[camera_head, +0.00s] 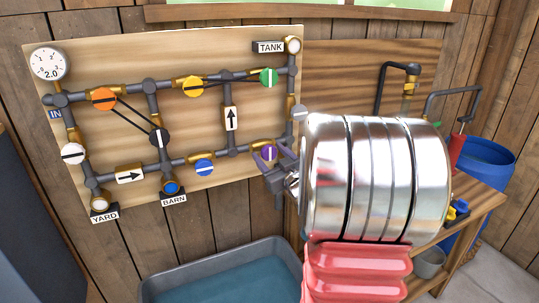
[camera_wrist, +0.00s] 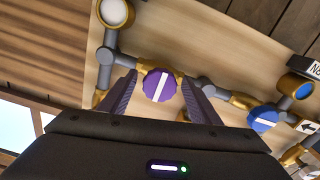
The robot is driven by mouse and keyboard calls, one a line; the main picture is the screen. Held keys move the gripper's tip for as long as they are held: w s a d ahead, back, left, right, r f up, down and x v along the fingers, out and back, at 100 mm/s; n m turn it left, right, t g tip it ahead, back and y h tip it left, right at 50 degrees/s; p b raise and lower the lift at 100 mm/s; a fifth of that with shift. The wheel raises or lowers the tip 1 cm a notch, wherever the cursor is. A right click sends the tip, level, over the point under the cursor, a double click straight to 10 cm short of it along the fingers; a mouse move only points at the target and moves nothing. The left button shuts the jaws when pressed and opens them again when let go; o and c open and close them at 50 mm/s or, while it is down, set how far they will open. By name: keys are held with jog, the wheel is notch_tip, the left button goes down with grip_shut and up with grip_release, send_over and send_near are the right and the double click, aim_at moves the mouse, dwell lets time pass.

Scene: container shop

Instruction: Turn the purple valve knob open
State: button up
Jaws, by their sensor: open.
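The purple valve knob (camera_head: 269,152) is at the lower right of the pipe board, on the lower pipe. Its white line stands roughly upright and crosses the run of the pipe. In the wrist view the purple knob (camera_wrist: 159,86) is in the middle, its line crosswise to the pipe. My gripper (camera_wrist: 158,82) is open, with one finger on each side of the knob. I see no clear contact. In the head view my gripper (camera_head: 265,160) overlaps the knob's lower left, and the arm hides the board's lower right corner.
The board (camera_head: 190,130) also carries an orange knob (camera_head: 104,99), a yellow knob (camera_head: 193,86), a green knob (camera_head: 268,77), a blue knob (camera_head: 203,166) and a gauge (camera_head: 48,64). A water trough (camera_head: 180,283) stands below. A blue barrel (camera_head: 488,165) stands at right.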

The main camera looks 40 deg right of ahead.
jog(key=shift+w, duration=0.25)
jog(key=shift+c, duration=0.6)
jog(key=c, duration=0.9)
